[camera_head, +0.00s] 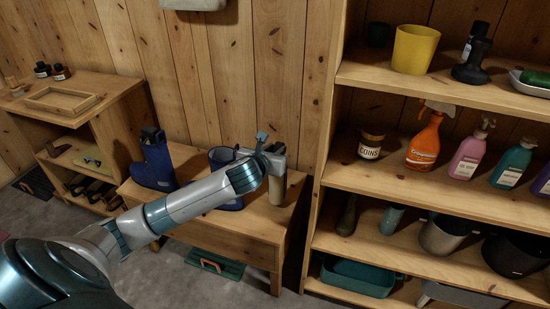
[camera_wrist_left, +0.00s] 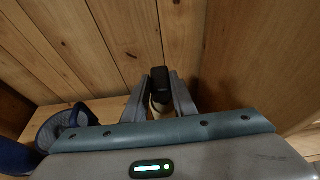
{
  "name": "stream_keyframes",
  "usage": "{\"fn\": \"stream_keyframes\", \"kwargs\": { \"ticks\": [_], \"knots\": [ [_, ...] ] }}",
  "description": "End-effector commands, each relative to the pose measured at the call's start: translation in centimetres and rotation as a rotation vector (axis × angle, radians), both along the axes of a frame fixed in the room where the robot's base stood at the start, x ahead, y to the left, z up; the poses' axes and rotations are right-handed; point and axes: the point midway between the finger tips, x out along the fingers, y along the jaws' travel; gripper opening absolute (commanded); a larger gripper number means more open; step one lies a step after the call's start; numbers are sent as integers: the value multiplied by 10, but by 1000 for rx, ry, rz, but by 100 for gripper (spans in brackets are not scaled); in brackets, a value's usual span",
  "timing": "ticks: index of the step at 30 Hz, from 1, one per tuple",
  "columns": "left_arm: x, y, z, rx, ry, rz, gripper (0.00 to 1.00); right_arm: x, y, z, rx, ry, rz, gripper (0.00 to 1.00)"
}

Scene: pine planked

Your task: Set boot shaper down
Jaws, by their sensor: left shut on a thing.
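My left gripper (camera_head: 278,163) is above the right end of the low wooden bench (camera_head: 222,222). It is shut on the boot shaper, whose pale lower part (camera_head: 276,191) hangs upright below the fingers in the head view. In the left wrist view, the shaper's dark top (camera_wrist_left: 157,82) stands between the two fingers. The shaper's lower end is at or just above the bench top; I cannot tell if it touches. A blue boot (camera_head: 228,158) is left of the gripper, partly hidden by my arm. My right gripper is not in view.
Another blue boot (camera_head: 155,163) stands on the bench's left part, with a dark thing in its top. A tall shelf (camera_head: 345,172) with bottles and pots rises close to the bench's right. The plank wall is behind.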

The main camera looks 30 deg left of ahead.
Motion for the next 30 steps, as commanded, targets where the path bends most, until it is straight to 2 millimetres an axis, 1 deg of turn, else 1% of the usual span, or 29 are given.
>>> {"fn": "stream_keyframes", "kwargs": {
  "ticks": [1,3,6,19,20,21,22,30],
  "knots": [
    [0,-1,-10,-3,2,1,0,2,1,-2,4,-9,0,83],
    [0,0,-18,-2,3,0,0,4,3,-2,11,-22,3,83],
    [0,0,-25,-1,0,0,0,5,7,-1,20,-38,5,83],
    [0,0,-28,1,0,0,0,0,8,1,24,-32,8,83],
    [0,0,-29,0,0,0,29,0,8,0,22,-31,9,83],
    [0,0,-29,0,0,0,39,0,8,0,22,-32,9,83],
    [0,0,-29,0,0,0,43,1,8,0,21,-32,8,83],
    [0,0,-29,0,0,0,43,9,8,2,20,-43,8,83]
  ]
}}
